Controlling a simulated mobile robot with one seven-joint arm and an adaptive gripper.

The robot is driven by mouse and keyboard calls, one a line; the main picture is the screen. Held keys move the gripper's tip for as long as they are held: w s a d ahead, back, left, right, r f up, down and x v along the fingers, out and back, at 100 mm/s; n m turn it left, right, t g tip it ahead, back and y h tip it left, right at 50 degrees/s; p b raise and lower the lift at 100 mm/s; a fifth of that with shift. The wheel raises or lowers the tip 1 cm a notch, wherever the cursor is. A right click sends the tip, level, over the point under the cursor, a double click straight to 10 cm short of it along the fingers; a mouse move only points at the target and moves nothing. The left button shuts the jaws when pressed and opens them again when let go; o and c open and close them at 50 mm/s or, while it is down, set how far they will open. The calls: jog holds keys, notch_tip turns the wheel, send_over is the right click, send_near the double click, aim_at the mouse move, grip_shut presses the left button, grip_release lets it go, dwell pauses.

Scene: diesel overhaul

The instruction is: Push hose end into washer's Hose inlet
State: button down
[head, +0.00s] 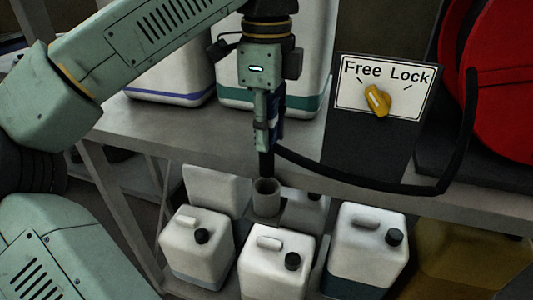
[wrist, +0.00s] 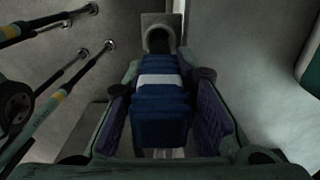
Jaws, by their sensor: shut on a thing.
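My gripper (head: 266,140) points down and is shut on the hose end (wrist: 160,105), a blue grip with a white band in the wrist view. A short black nozzle (head: 267,165) hangs below the fingers. Directly beneath is a grey open-topped cylinder (head: 267,203); its dark mouth also shows in the wrist view (wrist: 158,40), in line with the nozzle. The nozzle tip meets the rim in the picture; I cannot tell whether it is inside. The black hose (head: 370,184) sags to the right towards a red reel (head: 500,90). No label marks an inlet here.
A sign reading Free Lock with a yellow knob (head: 377,100) stands right of my gripper. Large white canisters (head: 300,60) stand on the grey shelf behind. Several smaller white jugs (head: 272,262) crowd the level below, close around the cylinder. A yellowish container (head: 455,262) is at lower right.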

jog(key=shift+r+p, duration=2.6)
jog(key=shift+r, duration=1.7)
jog(key=shift+f, duration=0.1)
